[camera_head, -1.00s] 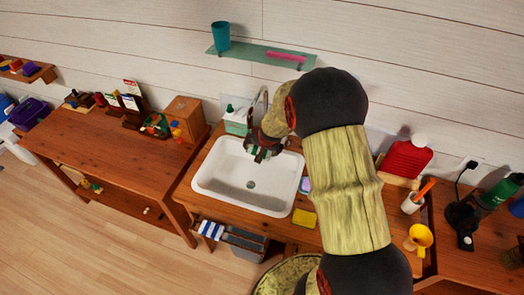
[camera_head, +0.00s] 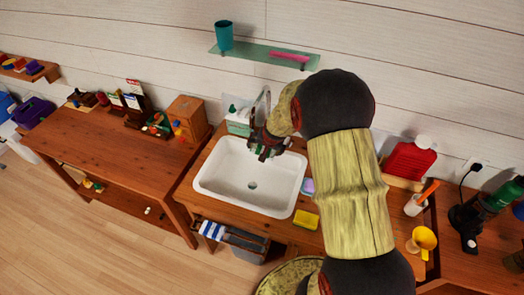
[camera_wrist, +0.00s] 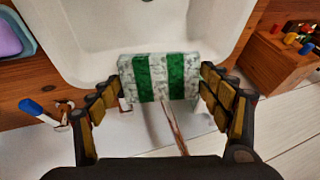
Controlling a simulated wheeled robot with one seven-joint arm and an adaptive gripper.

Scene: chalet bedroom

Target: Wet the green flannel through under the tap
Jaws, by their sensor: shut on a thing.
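My gripper (camera_wrist: 160,85) is shut on the green flannel (camera_wrist: 183,76), a folded block with green and pale stripes, held between the two fingers. In the head view, my gripper (camera_head: 268,152) is over the back right part of the white sink basin (camera_head: 212,185). The tap (camera_head: 261,106) stands behind the basin, partly hidden by my arm. In the wrist view, the thin tap spout (camera_wrist: 173,128) reaches from the wall side to the flannel's near edge. I cannot make out any running water.
A yellow sponge (camera_head: 306,219) lies right of the basin. A wooden box (camera_head: 187,118) stands left, on the neighbouring table (camera_head: 100,150). A glass shelf (camera_head: 262,53) is on the wall above. A blue-ended handle (camera_wrist: 37,109) shows left of my gripper in the wrist view.

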